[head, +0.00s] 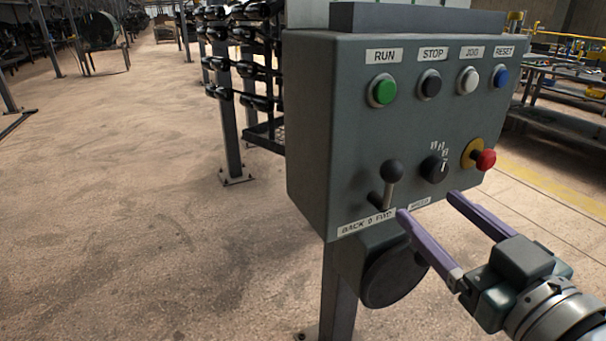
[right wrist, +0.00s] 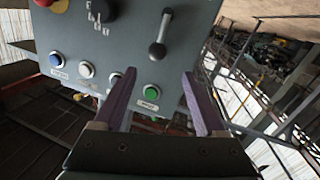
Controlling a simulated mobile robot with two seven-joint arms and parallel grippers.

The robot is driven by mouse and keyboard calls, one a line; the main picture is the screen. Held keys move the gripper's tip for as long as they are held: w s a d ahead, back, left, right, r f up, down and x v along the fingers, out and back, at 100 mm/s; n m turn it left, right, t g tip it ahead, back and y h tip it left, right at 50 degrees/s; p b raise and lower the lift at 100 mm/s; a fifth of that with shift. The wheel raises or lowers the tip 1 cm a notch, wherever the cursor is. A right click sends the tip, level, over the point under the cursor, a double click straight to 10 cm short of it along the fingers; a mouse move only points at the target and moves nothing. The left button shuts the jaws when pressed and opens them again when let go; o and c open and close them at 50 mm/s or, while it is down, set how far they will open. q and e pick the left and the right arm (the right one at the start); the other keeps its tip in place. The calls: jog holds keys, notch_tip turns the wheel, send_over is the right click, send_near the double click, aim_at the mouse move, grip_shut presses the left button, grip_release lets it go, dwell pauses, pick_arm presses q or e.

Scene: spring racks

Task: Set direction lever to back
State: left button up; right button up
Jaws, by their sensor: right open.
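The direction lever (head: 389,186) has a black ball knob on a pale stem and sits low on the front of a grey control box (head: 335,120). A "BACK 0 FWD" label (head: 366,223) lies below it. The knob shows up and right of its base; I cannot tell its exact setting. My right gripper (head: 428,205) has purple fingers, open and empty, in front of the box's lower edge, just right of and below the lever. In the right wrist view the panel is inverted, and the lever (right wrist: 160,35) shows beyond the gap between the fingertips (right wrist: 158,77). My left gripper is not in view.
Green (head: 382,91), black, white and blue buttons run along the box top. A black mode selector (head: 433,168) and red emergency stop (head: 485,160) sit right of the lever. A post and dark round part are below.

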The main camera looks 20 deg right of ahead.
aim_at(398, 177)
jog(key=w, duration=0.3)
jog(key=w+d, duration=0.1)
jog(key=w, duration=0.6)
jog(key=shift+d+f, duration=0.25)
jog(key=shift+d, duration=0.1)
grip_shut()
dwell(1.0)
